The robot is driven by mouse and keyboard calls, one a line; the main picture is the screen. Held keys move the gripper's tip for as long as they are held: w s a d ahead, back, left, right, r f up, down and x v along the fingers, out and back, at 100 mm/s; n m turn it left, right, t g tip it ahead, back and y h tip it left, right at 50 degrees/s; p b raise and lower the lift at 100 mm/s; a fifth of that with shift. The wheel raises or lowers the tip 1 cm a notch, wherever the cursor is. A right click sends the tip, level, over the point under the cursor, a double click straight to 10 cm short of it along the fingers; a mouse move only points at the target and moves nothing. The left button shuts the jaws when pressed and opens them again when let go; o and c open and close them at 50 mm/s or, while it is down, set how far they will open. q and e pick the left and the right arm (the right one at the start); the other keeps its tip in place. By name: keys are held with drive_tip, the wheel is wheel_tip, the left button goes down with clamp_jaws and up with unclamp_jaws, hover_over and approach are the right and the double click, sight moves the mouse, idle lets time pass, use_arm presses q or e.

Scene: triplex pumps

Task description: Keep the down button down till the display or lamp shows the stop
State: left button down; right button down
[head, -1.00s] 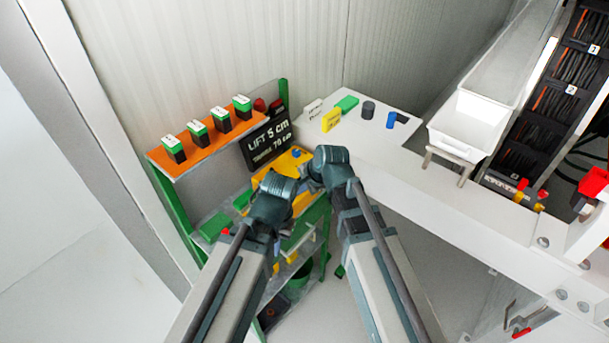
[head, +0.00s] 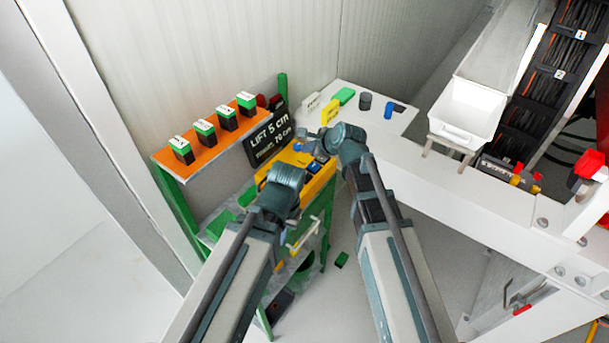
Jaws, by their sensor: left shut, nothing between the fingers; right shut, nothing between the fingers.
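The dark display (head: 267,138) stands at the back of the green bench and reads "LIFT 5 cm", with a second line that seems to read "TRAVEL 70 cm". A yellow control box (head: 318,184) lies in front of it, with a blue part (head: 299,146) on top. The down button cannot be told apart, as my arms cover part of the box. My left gripper (head: 314,168) is shut and empty over the box's front part. My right gripper (head: 304,135) is shut and empty over its back part. I cannot tell whether either touches a button.
An orange shelf (head: 206,138) with several green-and-black blocks is at left. Beside the display are red parts (head: 262,101). A white table (head: 400,118) at right holds a yellow block (head: 331,111), a dark cylinder (head: 365,101) and a blue cylinder (head: 388,111). A white bin (head: 466,112) stands farther right.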

sight(307, 177)
drive_tip(key=shift+f+b, duration=4.3)
drive_tip(key=shift+f, duration=0.1)
drive_tip(key=shift+f+b, duration=0.4)
drive_tip(key=shift+f+b, duration=0.5)
drive_tip(key=shift+f, duration=0.05)
drive_tip(key=shift+r, duration=0.2)
drive_tip(key=shift+r+p, duration=0.75)
drive_tip(key=shift+p, duration=0.2)
wheel_tip(307, 177, up, 5)
drive_tip(key=p, duration=0.5)
drive_tip(key=shift+r, duration=0.1)
